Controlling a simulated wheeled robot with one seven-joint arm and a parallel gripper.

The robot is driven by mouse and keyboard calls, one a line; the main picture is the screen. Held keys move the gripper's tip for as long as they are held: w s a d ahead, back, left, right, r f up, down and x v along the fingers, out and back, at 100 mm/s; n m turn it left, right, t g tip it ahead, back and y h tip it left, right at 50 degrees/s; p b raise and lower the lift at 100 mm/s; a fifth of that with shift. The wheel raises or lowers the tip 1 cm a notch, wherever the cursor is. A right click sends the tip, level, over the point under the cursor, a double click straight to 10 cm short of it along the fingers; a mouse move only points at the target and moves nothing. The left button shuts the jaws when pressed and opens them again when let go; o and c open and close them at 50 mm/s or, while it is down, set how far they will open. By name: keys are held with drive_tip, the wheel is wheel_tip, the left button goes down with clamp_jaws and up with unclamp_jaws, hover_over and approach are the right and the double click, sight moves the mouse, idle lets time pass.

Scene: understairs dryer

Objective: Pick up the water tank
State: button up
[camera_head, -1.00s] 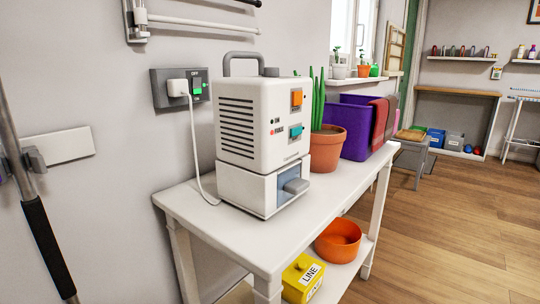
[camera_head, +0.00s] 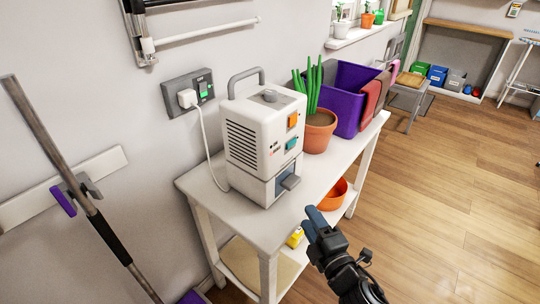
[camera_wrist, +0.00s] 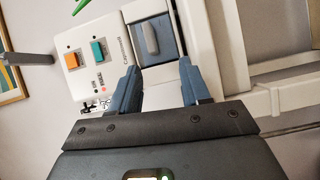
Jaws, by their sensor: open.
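The white dehumidifier (camera_head: 262,140) stands upright on the white table, with a grey top handle and orange and teal switches on its front. The water tank (camera_head: 287,184) sits in its base, with a blue-grey front and a grey pull handle; it also shows in the wrist view (camera_wrist: 157,55). My gripper (camera_head: 313,221) is in front of the table, to the lower right of the tank and apart from it. In the wrist view my gripper (camera_wrist: 163,78) has its two blue fingers spread and nothing between them, pointing towards the tank front.
A potted plant (camera_head: 319,134) and a purple bin (camera_head: 352,92) with cloths stand behind the dehumidifier on the table (camera_head: 245,223). A white cord runs from it to the wall socket (camera_head: 188,95). An orange bowl (camera_head: 333,195) is on the lower shelf. Floor at right is clear.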

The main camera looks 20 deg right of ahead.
sight(296, 185)
drive_tip(key=shift+n, duration=0.6)
drive_tip(key=shift+w+d+r+b, duration=0.1)
drive_tip(key=shift+w+d+r, duration=0.1)
drive_tip(key=shift+w, duration=1.65)
drive_tip(key=shift+w+d+r+b, duration=0.15)
drive_tip(key=shift+w+r, duration=0.1)
drive_tip(key=shift+w, duration=1.6)
drive_tip(key=shift+w+d+r+b, duration=0.1)
drive_tip(key=shift+w+d+r, duration=0.1)
drive_tip(key=shift+w, duration=1.65)
drive_tip(key=shift+c, duration=0.4)
clamp_jaws()
drive_tip(key=shift+r, duration=0.15)
